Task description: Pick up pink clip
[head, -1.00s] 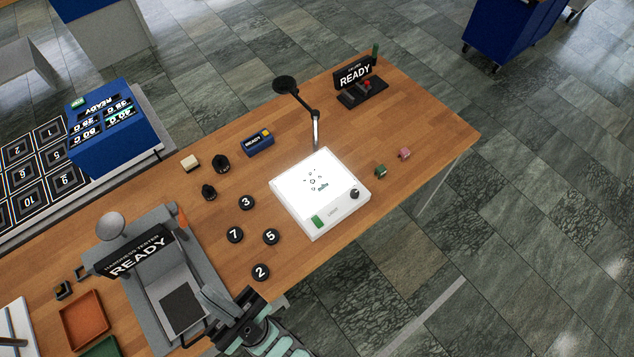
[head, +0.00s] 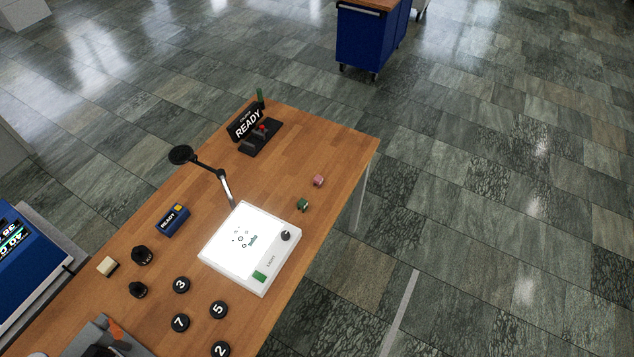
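The pink clip (head: 318,180) is a small block lying on the wooden table, near its right edge in the head view. A small green clip (head: 303,204) lies just below and to the left of it, apart from it. My gripper is not in view now, so its distance from the pink clip and its state do not show.
A lit white light box (head: 250,247) with a dark knob stands left of the clips, with a black lamp (head: 181,155) behind it. A READY sign device (head: 247,122) stands at the far end. Numbered black discs (head: 181,285) lie lower left. The table around the pink clip is clear.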

